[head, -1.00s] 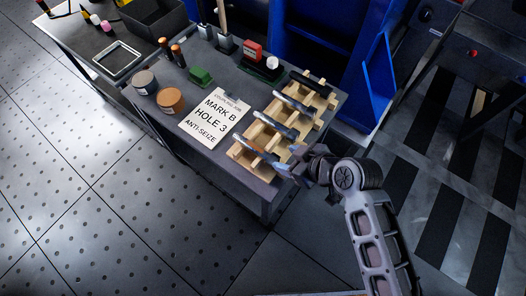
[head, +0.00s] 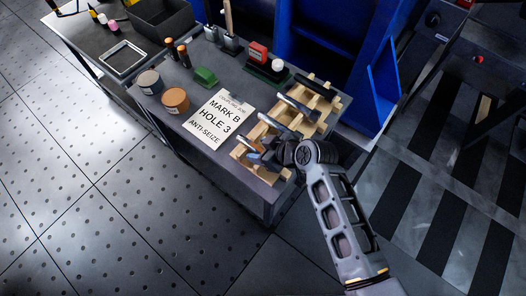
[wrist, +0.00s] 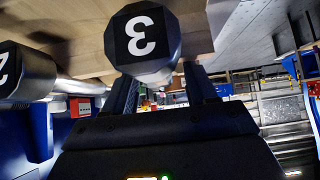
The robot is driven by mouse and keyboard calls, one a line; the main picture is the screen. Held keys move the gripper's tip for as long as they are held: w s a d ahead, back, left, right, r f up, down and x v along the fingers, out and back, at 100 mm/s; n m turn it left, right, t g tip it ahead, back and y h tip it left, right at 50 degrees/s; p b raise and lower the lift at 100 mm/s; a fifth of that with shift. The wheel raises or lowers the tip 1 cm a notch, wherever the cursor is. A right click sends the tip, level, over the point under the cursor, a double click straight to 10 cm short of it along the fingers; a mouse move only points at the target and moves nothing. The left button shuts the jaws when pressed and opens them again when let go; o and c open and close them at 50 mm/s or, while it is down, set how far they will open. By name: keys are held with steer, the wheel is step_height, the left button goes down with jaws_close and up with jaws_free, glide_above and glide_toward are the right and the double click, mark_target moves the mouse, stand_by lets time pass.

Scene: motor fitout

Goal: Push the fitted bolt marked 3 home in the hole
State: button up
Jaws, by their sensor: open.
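A bolt marked 3 (wrist: 142,40) is close in front of the wrist camera, its dark round head facing me and its number upside down. A bolt marked 2 (wrist: 22,72) is at the left of the wrist view. My gripper (wrist: 163,88) is open, its two fingers reaching up toward the bolt marked 3, one toward each side of its head; I cannot tell whether they touch it. I cannot make out a hole.
The rack stands on a grey bench (head: 265,190) beside a sign reading MARK B HOLE 3 ANTI-SEIZE (head: 218,119). A blue cabinet (head: 325,45) rises behind.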

steer(key=shift+f, duration=0.1)
jaws_close()
stand_by(0.5)
steer(key=shift+w, duration=0.1)
